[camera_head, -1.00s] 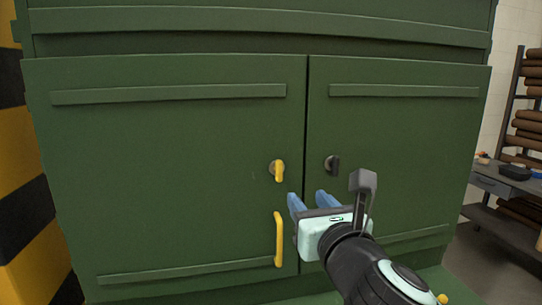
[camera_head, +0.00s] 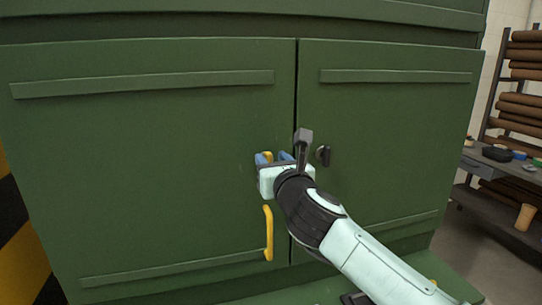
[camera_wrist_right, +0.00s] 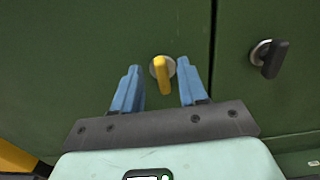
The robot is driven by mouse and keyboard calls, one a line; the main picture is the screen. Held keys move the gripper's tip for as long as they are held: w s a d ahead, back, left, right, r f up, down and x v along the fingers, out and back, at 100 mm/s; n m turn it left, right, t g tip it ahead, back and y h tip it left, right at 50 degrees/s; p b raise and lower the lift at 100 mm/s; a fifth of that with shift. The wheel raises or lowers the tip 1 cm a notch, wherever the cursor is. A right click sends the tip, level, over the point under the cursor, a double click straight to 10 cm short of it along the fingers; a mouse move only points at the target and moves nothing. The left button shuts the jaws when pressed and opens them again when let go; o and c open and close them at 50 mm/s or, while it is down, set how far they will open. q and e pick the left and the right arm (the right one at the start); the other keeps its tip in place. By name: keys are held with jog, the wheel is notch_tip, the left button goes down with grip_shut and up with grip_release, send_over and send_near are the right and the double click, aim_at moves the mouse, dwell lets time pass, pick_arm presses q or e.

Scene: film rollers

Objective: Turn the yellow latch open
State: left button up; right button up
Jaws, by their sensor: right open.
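The yellow latch (camera_wrist_right: 162,76) is on the left door of the green cabinet, on a round silver base, its handle pointing down. In the head view the latch (camera_head: 267,156) shows only in part behind my right gripper (camera_head: 272,160). In the wrist view my right gripper (camera_wrist_right: 160,90) is open, with one blue finger on each side of the latch and a gap on both sides. I cannot tell how deep the fingers reach along it. My left gripper is not in view.
A yellow bar handle (camera_head: 268,233) is below the latch on the left door (camera_head: 150,160). A black latch (camera_wrist_right: 270,58) is on the right door (camera_head: 390,140). A grey bench (camera_head: 490,172) and a rack of brown rolls (camera_head: 518,108) stand at the right.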

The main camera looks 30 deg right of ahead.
jog(key=shift+x, duration=0.8)
grip_shut()
